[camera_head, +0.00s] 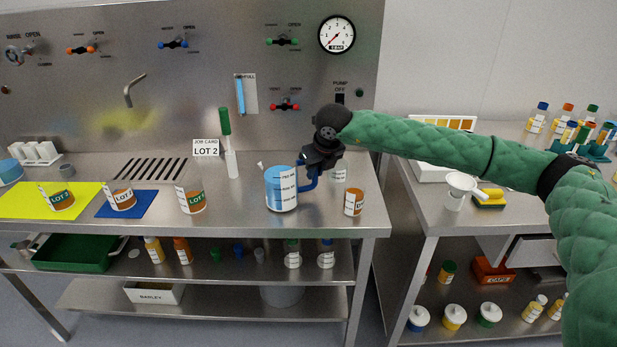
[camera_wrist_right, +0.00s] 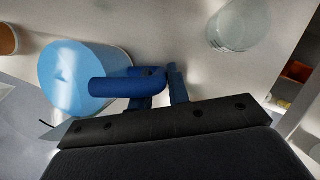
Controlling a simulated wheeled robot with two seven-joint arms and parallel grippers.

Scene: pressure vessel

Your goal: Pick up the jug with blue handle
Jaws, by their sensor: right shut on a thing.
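The jug with the blue handle (camera_head: 281,189) stands upright near the front right of the steel bench in the head view. My right gripper (camera_head: 313,168) is at the jug's right side, shut on the blue handle. In the right wrist view the jug (camera_wrist_right: 80,75) is at the left, and its blue handle (camera_wrist_right: 125,87) reaches between the fingers of the right gripper (camera_wrist_right: 160,90). I cannot tell whether the jug's base touches the bench. My left gripper is not in view.
A small labelled beaker (camera_head: 353,201) stands right of the jug, and a clear glass (camera_head: 339,171) is behind the gripper. The bench's front edge is close to the jug.

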